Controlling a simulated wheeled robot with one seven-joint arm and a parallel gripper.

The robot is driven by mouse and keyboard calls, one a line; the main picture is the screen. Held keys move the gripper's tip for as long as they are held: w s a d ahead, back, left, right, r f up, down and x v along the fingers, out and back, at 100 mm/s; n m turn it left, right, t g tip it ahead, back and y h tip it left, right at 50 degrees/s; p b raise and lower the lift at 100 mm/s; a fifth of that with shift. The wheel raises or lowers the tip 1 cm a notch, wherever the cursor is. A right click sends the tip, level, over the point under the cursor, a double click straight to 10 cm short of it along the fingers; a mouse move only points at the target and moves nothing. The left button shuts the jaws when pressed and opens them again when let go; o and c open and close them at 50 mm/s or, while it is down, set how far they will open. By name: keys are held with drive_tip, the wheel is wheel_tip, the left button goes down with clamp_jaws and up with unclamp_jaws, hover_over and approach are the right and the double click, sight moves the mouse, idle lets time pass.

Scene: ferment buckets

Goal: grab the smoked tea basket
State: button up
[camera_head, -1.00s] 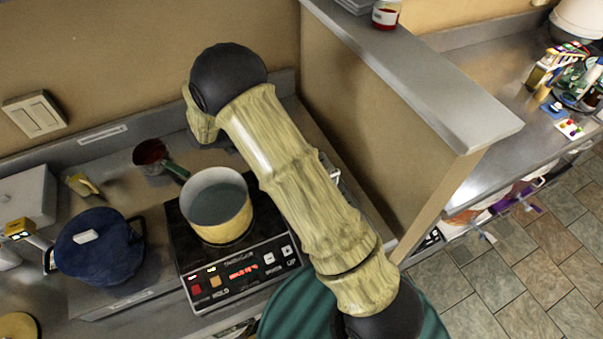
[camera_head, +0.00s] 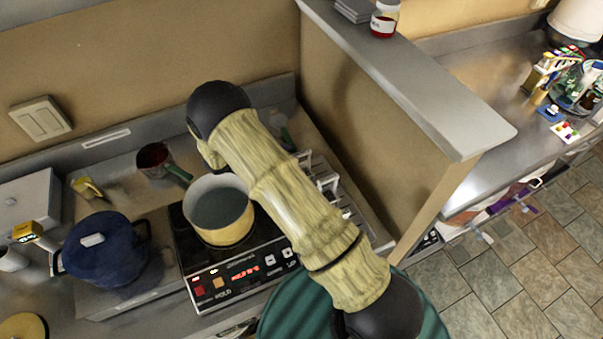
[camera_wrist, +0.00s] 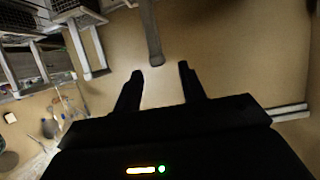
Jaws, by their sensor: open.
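I cannot pick out a smoked tea basket with certainty in either view. In the wrist view, dark wire-sided, basket-like shapes (camera_wrist: 75,9) show at the upper left, cut by the frame edge; I cannot tell what they are. My gripper (camera_wrist: 160,72) is open in the wrist view, with its two black fingers apart and nothing between them. The basket-like shapes lie to the left of and beyond the fingers. In the head view my arm crosses the middle and hides part of the counter; the gripper does not show there.
A yellow pot (camera_head: 218,212) stands on a black hot plate (camera_head: 240,275). A blue lidded pot (camera_head: 103,255) and a small red-brown pan (camera_head: 153,158) are to its left. A white rack (camera_head: 330,185) stands by a partition wall (camera_head: 370,110). A grey bar (camera_wrist: 150,30) lies beyond my fingers.

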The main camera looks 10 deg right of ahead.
sight(300, 153)
drive_tip(key=shift+d+f, duration=0.15)
drive_tip(key=shift+d, duration=0.3)
drive_tip(key=shift+w+d, duration=0.1)
drive_tip(key=shift+d, duration=0.35)
drive_tip(key=p+x, duration=0.3)
drive_tip(key=x, duration=0.2)
drive_tip(key=shift+d+f, duration=0.15)
drive_tip(key=shift+f, duration=0.05)
clamp_jaws()
